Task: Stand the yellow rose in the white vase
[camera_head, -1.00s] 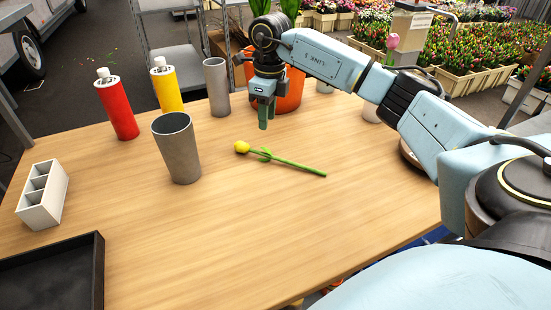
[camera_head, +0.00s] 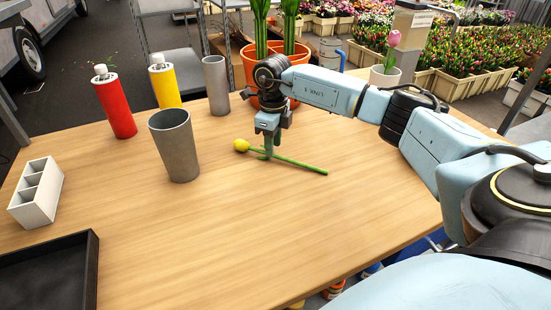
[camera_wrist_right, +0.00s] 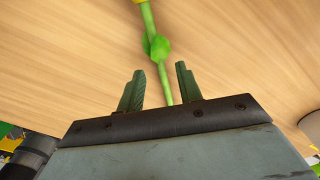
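The yellow rose (camera_head: 241,146) lies on the wooden table, its green stem pointing right. In the right wrist view its stem (camera_wrist_right: 148,22) runs between my two fingers. My right gripper (camera_head: 268,150) is over the stem, low above the table; in the wrist view (camera_wrist_right: 160,70) its fingers are apart with the stem between them. I cannot tell whether they touch it. A tall grey vase (camera_head: 174,150) stands upright left of the rose. A white pot (camera_head: 385,76) holding a pink tulip stands at the back right; no other clearly white vase shows. My left gripper is not in view.
A red bottle (camera_head: 116,108), a yellow bottle (camera_head: 165,86) and a grey cylinder (camera_head: 216,84) stand at the back left. An orange pot (camera_head: 258,60) is behind my gripper. A white divided holder (camera_head: 38,195) and a black tray (camera_head: 92,262) lie left. The front middle is clear.

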